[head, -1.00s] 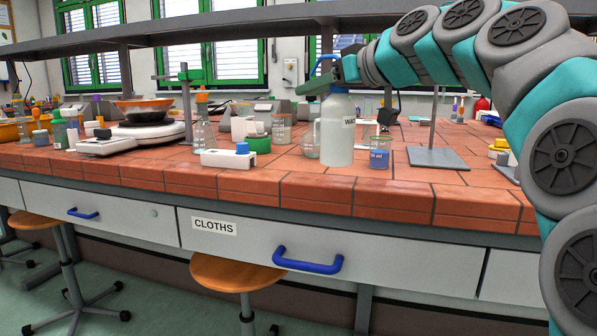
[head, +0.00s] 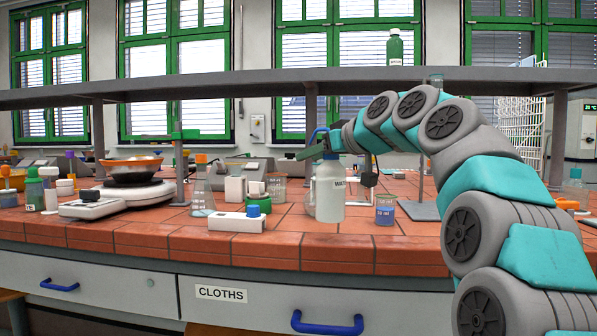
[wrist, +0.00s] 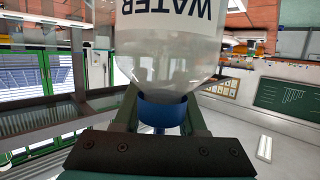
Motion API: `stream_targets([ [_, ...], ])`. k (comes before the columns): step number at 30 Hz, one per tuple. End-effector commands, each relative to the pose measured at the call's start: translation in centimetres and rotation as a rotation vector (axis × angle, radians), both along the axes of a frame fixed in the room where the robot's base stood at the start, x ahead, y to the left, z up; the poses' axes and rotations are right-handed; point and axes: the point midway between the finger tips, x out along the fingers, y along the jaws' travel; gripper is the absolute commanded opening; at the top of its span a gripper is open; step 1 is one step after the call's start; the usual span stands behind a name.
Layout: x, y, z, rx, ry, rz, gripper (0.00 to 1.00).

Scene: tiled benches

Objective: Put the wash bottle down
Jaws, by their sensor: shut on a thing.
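The wash bottle (head: 330,192) is a pale, translucent bottle with a WATER label and a blue top. It is upright over the front part of the tiled bench (head: 285,228). I cannot tell whether its base touches the tiles. My gripper (head: 325,150) is shut on it near the top. In the wrist view the bottle (wrist: 170,60) appears upside down, with the fingers of my gripper (wrist: 160,108) on either side of its neck and blue cap. A spout at the far side is mostly hidden.
A small beaker with blue liquid (head: 385,216) stands close to the bottle's right. A clear glass vessel is partly hidden at its left. A white box with a blue knob (head: 237,223) and a flask (head: 201,195) stand further left. A grey shelf (head: 240,88) runs above.

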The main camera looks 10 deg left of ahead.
Motion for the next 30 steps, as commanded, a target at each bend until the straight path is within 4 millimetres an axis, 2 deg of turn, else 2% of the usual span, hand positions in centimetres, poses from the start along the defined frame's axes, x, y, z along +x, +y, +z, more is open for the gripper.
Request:
stream_targets([
  [3, 1.8, 1.1, -0.1, 0.000, 0.000, -0.002, 0.23],
  [12, 5.0, 3.4, -0.3, 0.000, -0.001, -0.001, 0.23],
  [23, 6.1, 4.3, -0.6, 0.000, -0.001, -0.001, 0.23],
  [30, 5.9, 4.2, -1.7, 0.002, 0.000, 0.001, 0.23],
])
